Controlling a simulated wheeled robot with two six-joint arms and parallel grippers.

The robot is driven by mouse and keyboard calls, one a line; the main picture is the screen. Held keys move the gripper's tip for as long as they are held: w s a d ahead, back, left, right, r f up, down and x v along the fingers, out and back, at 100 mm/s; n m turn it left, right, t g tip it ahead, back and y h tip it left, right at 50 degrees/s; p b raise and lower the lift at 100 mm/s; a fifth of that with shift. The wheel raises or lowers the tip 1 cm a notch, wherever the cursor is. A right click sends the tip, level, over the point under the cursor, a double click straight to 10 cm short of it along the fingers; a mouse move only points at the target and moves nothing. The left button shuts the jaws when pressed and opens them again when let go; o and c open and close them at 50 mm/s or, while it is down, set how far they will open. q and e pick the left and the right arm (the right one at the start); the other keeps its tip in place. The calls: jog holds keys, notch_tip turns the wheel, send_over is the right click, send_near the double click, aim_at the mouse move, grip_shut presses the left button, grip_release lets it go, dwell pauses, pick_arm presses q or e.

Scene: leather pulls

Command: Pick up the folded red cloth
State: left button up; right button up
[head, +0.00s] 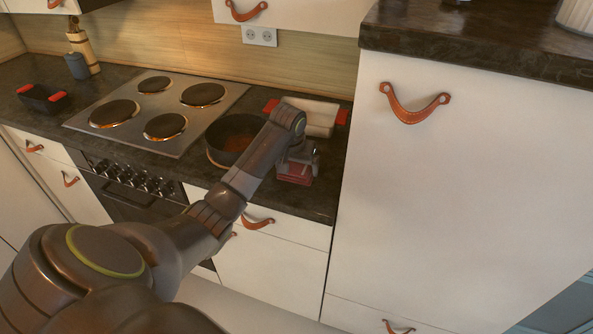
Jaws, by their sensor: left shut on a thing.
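The folded red cloth (294,178) is at the front right of the dark counter, right of the black pot. My left gripper (298,164) reaches down from above and is shut on the cloth. The gripper covers the cloth's upper part. I cannot tell whether the cloth still touches the counter. My right gripper is not in view.
A black pot (228,140) stands left of the gripper, partly behind my arm. A white dish (318,116) with red handles is behind. A stove (158,108) lies left. A tall white cabinet (430,190) bounds the right side.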

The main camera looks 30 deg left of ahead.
aim_at(295, 168)
pick_arm(q)
notch_tip(295, 168, up, 10)
jog(key=b, duration=0.1)
jog(key=o, duration=0.4)
jog(key=c, duration=0.3)
jog(key=shift+a, duration=0.1)
